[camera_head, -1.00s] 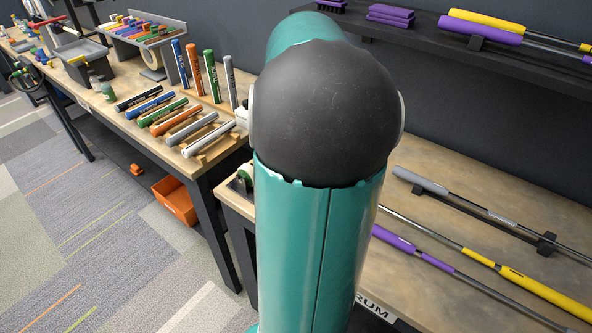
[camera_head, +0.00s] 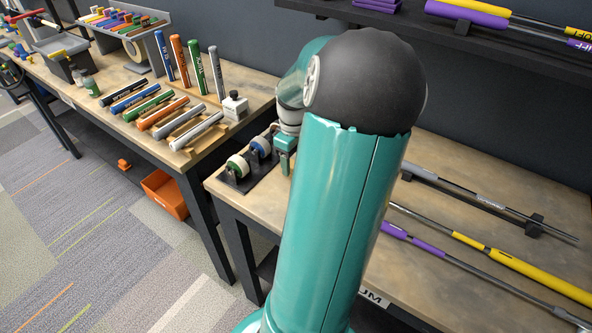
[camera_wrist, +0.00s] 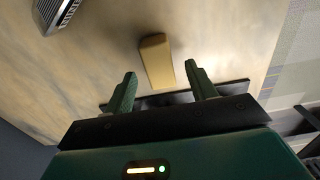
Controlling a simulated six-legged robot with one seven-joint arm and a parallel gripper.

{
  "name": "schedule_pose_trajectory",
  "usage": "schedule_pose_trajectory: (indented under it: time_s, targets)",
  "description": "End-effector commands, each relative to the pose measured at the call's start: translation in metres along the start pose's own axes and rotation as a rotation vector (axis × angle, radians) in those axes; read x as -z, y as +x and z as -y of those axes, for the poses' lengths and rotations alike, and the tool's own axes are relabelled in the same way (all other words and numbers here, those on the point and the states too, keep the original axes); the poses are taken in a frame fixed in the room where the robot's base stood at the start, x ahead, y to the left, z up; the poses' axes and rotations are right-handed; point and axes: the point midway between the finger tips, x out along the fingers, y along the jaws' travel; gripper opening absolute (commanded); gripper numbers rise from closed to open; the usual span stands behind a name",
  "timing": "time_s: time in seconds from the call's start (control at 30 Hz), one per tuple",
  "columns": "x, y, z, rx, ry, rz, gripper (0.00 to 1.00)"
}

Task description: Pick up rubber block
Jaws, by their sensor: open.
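A tan, elongated block (camera_wrist: 156,60), which looks like the rubber block, lies on the wooden bench top in the wrist view. My gripper (camera_wrist: 160,69) is open. Its two green fingers are spread to the left and right of the block's near end, and nothing is held between them. The height of the fingers above the bench is hard to tell. In the head view my gripper (camera_head: 285,152) shows partly beside my large teal arm link. The block cannot be made out there.
A black holder with tape rolls (camera_head: 238,166) stands at the bench's left end. Club shafts (camera_head: 470,190) lie to the right. A grey ribbed object (camera_wrist: 57,12) is at the wrist view's upper left.

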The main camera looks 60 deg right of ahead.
Motion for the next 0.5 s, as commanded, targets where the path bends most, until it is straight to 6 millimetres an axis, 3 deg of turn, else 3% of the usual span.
schedule_pose_trajectory:
  time_s: [0.13, 0.4, 0.5]
  targets:
    - [0.0, 0.02, 0.001, 0.002, 0.001, -0.001, 0.56]
    - [0.0, 0.023, 0.0, -0.001, 0.0, 0.0, 0.56]
    - [0.0, 0.023, 0.0, -0.001, 0.0, 0.0, 0.39]
